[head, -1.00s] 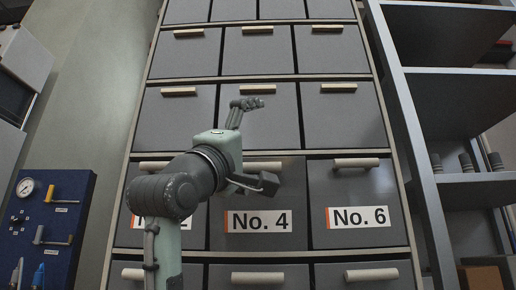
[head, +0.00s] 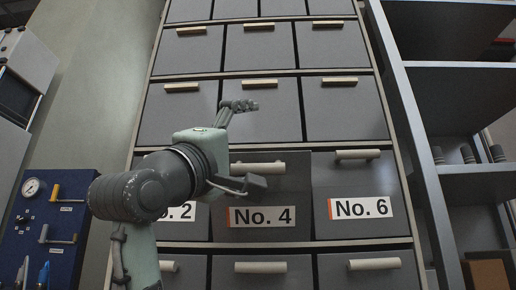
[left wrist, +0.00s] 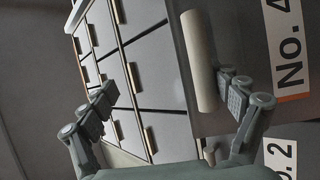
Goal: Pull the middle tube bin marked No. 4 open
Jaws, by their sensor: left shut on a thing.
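The No. 4 bin (head: 262,194) is a dark grey drawer front in the middle column, with a white label and a pale bar handle (head: 262,169). It stands a little forward of its neighbours, with a dark band at its top. My left gripper (head: 250,146) is at this handle, one finger above and one below. In the left wrist view, the handle (left wrist: 198,62) lies between the fingers of the left gripper (left wrist: 172,92), against the right one. The fingers look far apart, but the gripper is shut on the handle. My right gripper is not in view.
The No. 6 bin (head: 349,182) is closed on the right. The No. 2 bin (head: 184,228) is partly hidden by my left arm. Closed bins fill the rows above and below. A shelf unit (head: 462,169) stands right, a blue tool board (head: 52,235) left.

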